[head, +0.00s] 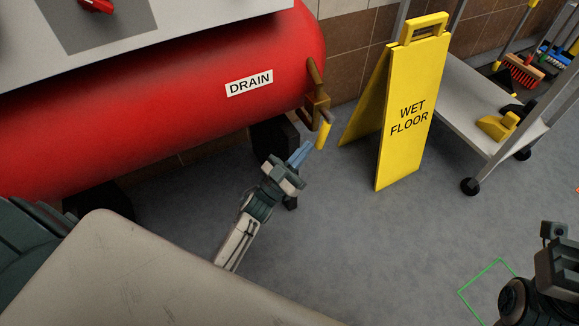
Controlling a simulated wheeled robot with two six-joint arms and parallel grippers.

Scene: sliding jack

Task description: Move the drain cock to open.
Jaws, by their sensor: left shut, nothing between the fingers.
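The red tank (180,95) carries a white label reading DRAIN (249,83). The drain cock (316,101) is a brass fitting at the tank's right end, with a yellow handle (323,135) that hangs down, slightly tilted. My left gripper (304,151) is just below and left of the handle, its blue-grey fingers together and pointing up towards it. I see nothing between the fingers. A small gap seems to lie between the fingertips and the handle, but the depth is hard to tell. Part of my right arm shows at the lower right; its fingers are out of view.
A yellow WET FLOOR sign (411,115) stands close to the right of the cock. A grey cart (490,100) is behind it. A dark tank foot (272,140) is behind my left gripper. A green outline (486,272) marks open floor.

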